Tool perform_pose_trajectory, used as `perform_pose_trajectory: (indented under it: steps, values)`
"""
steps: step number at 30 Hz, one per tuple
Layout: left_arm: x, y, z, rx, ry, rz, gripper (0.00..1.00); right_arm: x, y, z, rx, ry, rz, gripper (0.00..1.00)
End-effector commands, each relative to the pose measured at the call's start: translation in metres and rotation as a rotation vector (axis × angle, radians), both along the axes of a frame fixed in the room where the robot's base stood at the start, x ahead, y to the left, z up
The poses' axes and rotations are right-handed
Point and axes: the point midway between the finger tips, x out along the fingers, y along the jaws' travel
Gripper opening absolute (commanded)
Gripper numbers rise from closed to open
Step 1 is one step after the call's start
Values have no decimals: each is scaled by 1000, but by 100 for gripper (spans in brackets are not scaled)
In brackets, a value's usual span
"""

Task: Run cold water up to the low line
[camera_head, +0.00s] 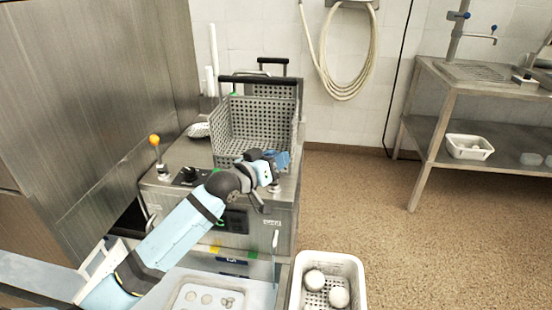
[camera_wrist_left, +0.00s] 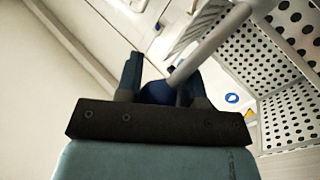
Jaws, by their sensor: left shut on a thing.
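The steel cooker (camera_head: 165,190) stands ahead of me, with a perforated grey basket (camera_head: 225,125) at its top. My left gripper (camera_head: 280,160) is at the cooker's front right corner, in front of the basket. In the left wrist view its fingers (camera_wrist_left: 160,85) are shut around a blue knob (camera_wrist_left: 155,93) on a pale grey rod (camera_wrist_left: 210,42). An orange-knobbed lever (camera_head: 155,141) stands at the cooker's left. The water and any level line are hidden. My right gripper is not in view.
A second basket handle (camera_head: 273,60) shows behind the first. A white crate (camera_head: 361,285) with round white items stands at the front right. A steel sink table (camera_head: 470,75) with a blue-handled tap is at the right. The floor between is clear.

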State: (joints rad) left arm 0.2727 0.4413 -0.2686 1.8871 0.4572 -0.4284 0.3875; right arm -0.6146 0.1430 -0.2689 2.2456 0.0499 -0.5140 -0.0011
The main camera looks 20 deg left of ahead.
Motion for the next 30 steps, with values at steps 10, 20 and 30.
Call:
perform_pose_trajectory:
  steps: [10,20,30]
  values:
    - [9,1,11,-29,95,-3,0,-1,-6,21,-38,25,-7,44]
    - [25,5,12,-76,273,-2,0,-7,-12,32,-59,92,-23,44]
    - [35,7,4,-111,399,-3,0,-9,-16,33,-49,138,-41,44]
